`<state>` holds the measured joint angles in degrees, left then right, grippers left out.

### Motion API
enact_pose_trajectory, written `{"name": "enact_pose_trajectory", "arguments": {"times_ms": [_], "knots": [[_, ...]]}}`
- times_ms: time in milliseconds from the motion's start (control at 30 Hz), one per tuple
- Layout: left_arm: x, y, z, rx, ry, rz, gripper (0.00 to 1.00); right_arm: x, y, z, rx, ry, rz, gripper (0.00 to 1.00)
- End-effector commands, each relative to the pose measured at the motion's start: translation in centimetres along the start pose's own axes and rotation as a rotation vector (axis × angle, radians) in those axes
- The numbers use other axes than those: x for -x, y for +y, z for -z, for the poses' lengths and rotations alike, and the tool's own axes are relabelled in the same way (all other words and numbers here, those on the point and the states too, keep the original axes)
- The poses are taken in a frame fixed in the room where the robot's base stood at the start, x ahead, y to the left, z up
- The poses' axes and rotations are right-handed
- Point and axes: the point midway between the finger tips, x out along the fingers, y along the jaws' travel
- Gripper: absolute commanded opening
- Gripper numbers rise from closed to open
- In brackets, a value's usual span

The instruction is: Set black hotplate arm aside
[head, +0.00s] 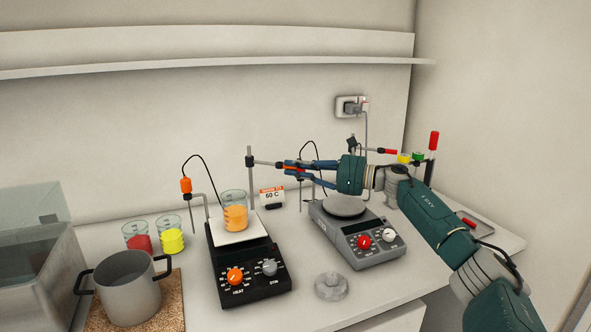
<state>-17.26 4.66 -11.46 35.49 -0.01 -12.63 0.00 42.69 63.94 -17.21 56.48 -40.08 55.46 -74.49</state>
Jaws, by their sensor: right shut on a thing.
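The black hotplate (255,284) stands in the middle of the bench, with an orange HEAT knob and a beaker of orange juice (235,217) on its white plate. A thin upright rod (250,182) rises behind it, and a clamp on it meets the black hotplate arm (264,162), which runs level to the right. My right gripper (291,168) reaches in from the right and is shut on this arm near an orange part; the fingers partly hide it. My left gripper is not in view.
A grey hotplate (357,240) with a red knob stands at right, under my right arm. An orange-topped probe (186,186) hangs left of the beaker. A 60 C sign (272,197), a grey ring (331,286), a pot (130,289), and red (138,242) and yellow (172,240) beakers stand around.

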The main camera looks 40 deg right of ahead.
Motion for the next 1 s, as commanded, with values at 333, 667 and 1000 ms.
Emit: {"name": "enact_pose_trajectory", "arguments": {"times_ms": [333, 667, 1000], "knots": [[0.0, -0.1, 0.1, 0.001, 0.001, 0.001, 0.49, 0.0, -0.1, 0.1, 0.000, 0.002, 0.002, 0.31], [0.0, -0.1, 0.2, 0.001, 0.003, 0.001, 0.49, 0.8, -0.1, 0.0, 0.001, 0.002, 0.002, 0.31], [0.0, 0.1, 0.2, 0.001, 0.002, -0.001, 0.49, 7.0, -0.1, 0.4, -0.002, 0.008, 0.003, 0.31]]}}
